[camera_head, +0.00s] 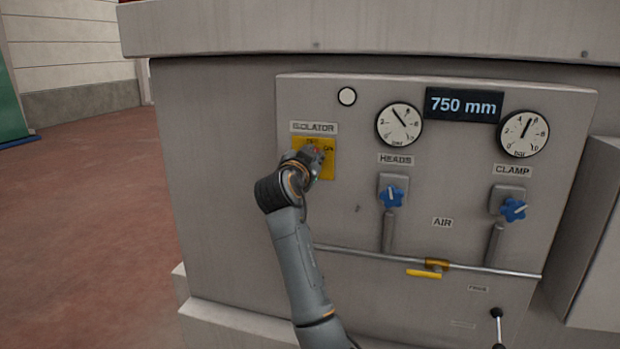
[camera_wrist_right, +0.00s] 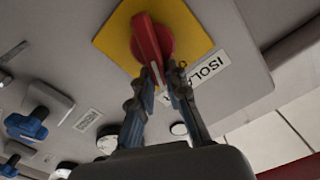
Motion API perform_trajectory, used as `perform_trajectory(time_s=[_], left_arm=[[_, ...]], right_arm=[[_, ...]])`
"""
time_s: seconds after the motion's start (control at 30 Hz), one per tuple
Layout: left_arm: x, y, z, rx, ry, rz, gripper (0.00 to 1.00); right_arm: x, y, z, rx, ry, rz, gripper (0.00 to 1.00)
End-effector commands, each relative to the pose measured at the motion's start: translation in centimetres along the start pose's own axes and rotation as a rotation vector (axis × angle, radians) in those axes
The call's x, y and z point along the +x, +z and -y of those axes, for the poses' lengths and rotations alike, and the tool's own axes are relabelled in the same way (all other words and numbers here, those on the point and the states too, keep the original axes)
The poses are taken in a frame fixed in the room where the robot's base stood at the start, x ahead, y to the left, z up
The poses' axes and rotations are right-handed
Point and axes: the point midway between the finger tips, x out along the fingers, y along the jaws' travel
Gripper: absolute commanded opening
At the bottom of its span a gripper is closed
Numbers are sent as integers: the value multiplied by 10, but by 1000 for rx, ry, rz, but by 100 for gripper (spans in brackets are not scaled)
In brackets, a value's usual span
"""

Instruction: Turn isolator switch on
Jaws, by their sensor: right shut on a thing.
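The isolator switch is a red rotary handle on a yellow square plate (camera_head: 327,172) under the ISOLATOR label (camera_head: 314,127) on the grey panel. In the head view my right gripper (camera_head: 314,156) covers most of the handle; only a bit of red shows. In the right wrist view the red handle (camera_wrist_right: 148,42) stands out from the yellow plate (camera_wrist_right: 187,28). The fingers of my right gripper (camera_wrist_right: 162,86) are closed around the handle's near end. My left gripper is not in view.
Right of the switch are two gauges (camera_head: 399,125), a 750 mm display (camera_head: 464,105), and blue HEADS (camera_head: 391,197) and CLAMP (camera_head: 513,209) knobs. A yellow-handled AIR valve (camera_head: 424,273) sits on a pipe below. Open floor (camera_head: 80,230) lies left.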

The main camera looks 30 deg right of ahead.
Motion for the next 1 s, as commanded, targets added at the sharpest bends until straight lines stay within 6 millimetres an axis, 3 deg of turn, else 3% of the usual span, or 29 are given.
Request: perform_trajectory(time_s=[0.03,0.1,0.4,0.7,1.0], left_arm=[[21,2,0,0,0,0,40],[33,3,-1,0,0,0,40],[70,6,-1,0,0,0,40],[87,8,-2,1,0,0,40],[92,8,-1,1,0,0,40]], right_arm=[[-1,9,-5,52,-1,1,0],[-1,9,-7,118,0,2,0],[0,8,-12,371,0,4,0],[0,7,-15,535,2,3,0],[0,6,-16,597,1,2,0]])
